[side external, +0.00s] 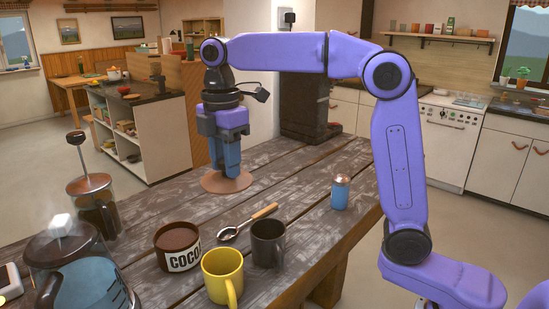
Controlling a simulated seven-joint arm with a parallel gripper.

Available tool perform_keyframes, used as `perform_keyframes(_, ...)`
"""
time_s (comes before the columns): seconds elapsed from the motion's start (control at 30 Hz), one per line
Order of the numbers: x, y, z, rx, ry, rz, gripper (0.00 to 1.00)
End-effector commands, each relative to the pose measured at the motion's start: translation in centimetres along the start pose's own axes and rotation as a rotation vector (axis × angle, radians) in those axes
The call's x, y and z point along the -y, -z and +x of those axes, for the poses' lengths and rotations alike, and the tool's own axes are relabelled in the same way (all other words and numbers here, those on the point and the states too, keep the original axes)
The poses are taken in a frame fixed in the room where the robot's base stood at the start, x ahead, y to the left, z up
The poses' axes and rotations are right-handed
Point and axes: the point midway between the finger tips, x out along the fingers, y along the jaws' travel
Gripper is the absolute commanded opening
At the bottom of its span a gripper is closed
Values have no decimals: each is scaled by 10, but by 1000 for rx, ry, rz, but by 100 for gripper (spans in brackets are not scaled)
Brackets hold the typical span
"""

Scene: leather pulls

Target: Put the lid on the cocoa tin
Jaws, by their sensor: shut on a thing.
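The cocoa tin (182,260) stands upright on the table at the front, dark with a white label. Its round top shows a brown surface inside a dark rim. My gripper (227,176) points straight down farther back, its blue fingers shut at a flat, round, reddish-brown disc, which I take for the lid (210,184). The fingers hide the disc's middle and the grip itself. I cannot tell whether the disc touches the table. It is apart from the tin, behind and to the right of it.
A spoon (247,223), a dark mug (268,245) and a yellow mug (222,275) stand or lie right of the tin. A blue shaker (340,193) is farther right. A French press (95,205) and a glass kettle (80,270) are left. The table between disc and tin looks clear.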

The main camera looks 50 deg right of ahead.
Motion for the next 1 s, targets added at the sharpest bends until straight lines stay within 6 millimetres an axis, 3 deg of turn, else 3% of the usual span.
perform_keyframes(0.2,-39,55,15,1,2,-1,4)
perform_keyframes(0.4,-58,86,28,0,0,1,4)
perform_keyframes(0.6,-64,97,34,-1,-1,4,4)
perform_keyframes(1.0,-64,97,60,0,0,4,4)
